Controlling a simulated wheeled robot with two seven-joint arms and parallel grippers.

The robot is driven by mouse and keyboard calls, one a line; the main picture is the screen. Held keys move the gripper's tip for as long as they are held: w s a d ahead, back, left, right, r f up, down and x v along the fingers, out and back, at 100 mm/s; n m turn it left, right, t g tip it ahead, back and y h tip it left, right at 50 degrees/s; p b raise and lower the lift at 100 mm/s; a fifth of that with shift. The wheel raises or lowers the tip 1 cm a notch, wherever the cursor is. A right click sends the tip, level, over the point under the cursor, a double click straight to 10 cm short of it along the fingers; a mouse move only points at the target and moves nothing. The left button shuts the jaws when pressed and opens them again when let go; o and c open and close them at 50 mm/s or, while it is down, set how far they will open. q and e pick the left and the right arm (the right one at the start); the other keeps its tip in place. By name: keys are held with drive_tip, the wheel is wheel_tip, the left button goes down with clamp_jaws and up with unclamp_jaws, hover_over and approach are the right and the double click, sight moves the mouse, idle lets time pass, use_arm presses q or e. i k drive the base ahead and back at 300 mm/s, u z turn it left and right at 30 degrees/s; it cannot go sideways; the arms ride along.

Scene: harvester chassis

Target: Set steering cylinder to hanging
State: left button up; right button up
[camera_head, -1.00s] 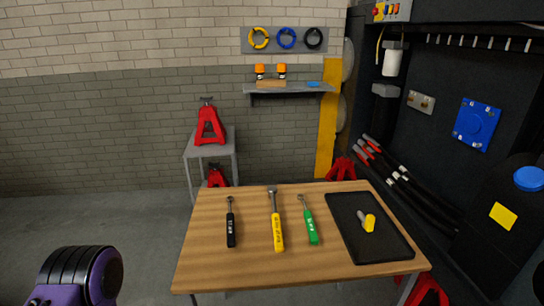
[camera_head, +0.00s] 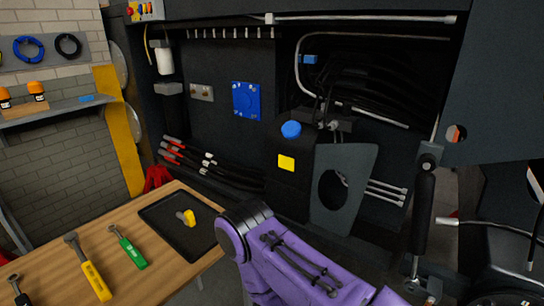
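A black cylinder with a silver rod end (camera_head: 423,212) stands nearly upright at the right of the head view. Its top meets a grey bracket (camera_head: 430,152), and its lower end is near a metal fitting (camera_head: 425,285). I cannot tell for sure whether this is the steering cylinder. A silver rod (camera_head: 485,226) runs sideways to the right of it, toward dark parts at the right edge. A purple link of my arm crosses the bottom middle and hides part of the chassis. Neither gripper shows.
The dark chassis fills the middle and right, with a blue-capped black tank (camera_head: 290,165), hoses (camera_head: 365,85) and a dark panel (camera_head: 500,80).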

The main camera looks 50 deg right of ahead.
sight(425, 182)
drive_tip(key=z, duration=2.7)
drive_tip(key=k, duration=0.65)
drive_tip(key=z, duration=0.6)
drive_tip(key=i, duration=1.75)
drive_tip(key=u, duration=0.65)
